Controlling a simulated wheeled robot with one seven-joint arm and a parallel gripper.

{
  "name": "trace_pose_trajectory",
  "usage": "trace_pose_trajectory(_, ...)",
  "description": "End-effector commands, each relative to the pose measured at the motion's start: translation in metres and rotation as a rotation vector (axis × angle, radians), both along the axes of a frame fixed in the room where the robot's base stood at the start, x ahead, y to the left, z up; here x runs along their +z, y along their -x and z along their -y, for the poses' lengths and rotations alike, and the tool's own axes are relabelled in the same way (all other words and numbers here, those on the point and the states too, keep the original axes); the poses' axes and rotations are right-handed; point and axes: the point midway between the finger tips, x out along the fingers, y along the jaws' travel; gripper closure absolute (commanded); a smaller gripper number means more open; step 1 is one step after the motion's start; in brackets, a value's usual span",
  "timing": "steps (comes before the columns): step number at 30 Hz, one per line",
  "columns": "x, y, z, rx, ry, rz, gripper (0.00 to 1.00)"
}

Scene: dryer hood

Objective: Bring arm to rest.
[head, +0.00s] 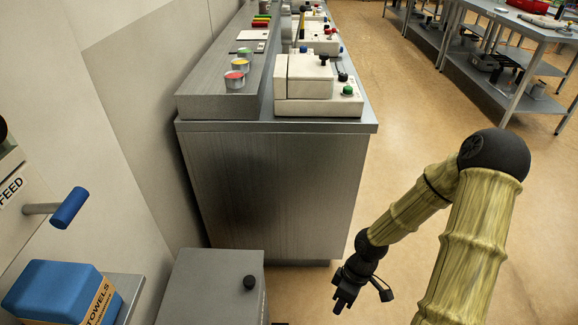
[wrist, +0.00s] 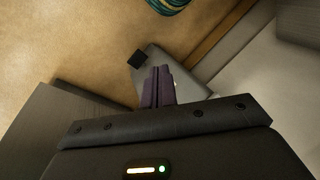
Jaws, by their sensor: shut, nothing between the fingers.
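My gripper (head: 343,300) hangs at the lower middle right of the head view, pointing down over the bare floor. It is in front of the metal counter and to the right of a low grey box. In the wrist view my gripper's fingers (wrist: 158,87) are together, with nothing between them. My arm reaches in from the lower right and bends at a dark elbow joint.
The metal counter (head: 275,190) bears white devices (head: 318,90) and small coloured pots (head: 234,80). A low grey box (head: 210,290) with a black knob stands near a blue towel pack (head: 55,295). A blue-handled lever (head: 70,208) juts from the left. Floor right of the counter is clear.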

Motion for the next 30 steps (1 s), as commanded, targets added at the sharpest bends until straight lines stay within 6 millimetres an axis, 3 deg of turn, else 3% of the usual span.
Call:
trace_pose_trajectory(6,0.041,-0.007,0.021,-0.198,0.200,0.030,1.00)
trace_pose_trajectory(15,0.108,-0.015,0.031,-0.536,0.347,0.149,1.00)
trace_pose_trajectory(21,0.150,-0.017,0.029,-0.764,0.349,0.238,1.00)
trace_pose_trajectory(30,0.192,-0.014,0.022,-0.998,0.280,0.314,1.00)
